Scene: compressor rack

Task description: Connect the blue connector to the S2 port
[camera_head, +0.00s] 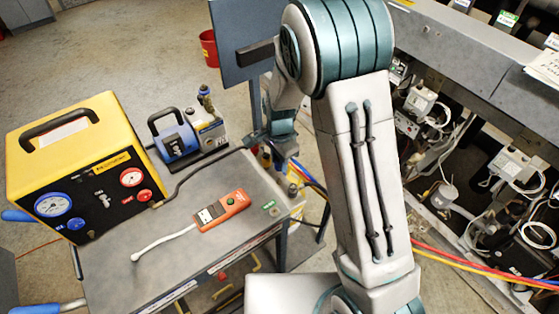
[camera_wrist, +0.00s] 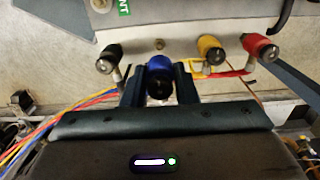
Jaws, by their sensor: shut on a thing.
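In the wrist view, my gripper (camera_wrist: 160,88) is shut on the blue connector (camera_wrist: 159,66), with one dark finger on each side of it. The blue connector's round dark end faces the camera. It sits in a row with a black connector on its left and yellow and red ones on its right, close to a pale panel edge. I cannot tell whether it is still seated there or free. In the head view, my arm reaches to the cart's far side, and its gripper and the blue connector cannot be made out. No S2 marking is readable in either view.
In the wrist view, the black connector (camera_wrist: 110,58), yellow connector (camera_wrist: 211,48) and red connector (camera_wrist: 259,47) stand close by. In the head view, the cart (camera_head: 120,275) carries a yellow machine (camera_head: 85,165), a blue pump (camera_head: 175,140) and an orange meter (camera_head: 222,210). The compressor rack (camera_head: 465,60) is at right.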

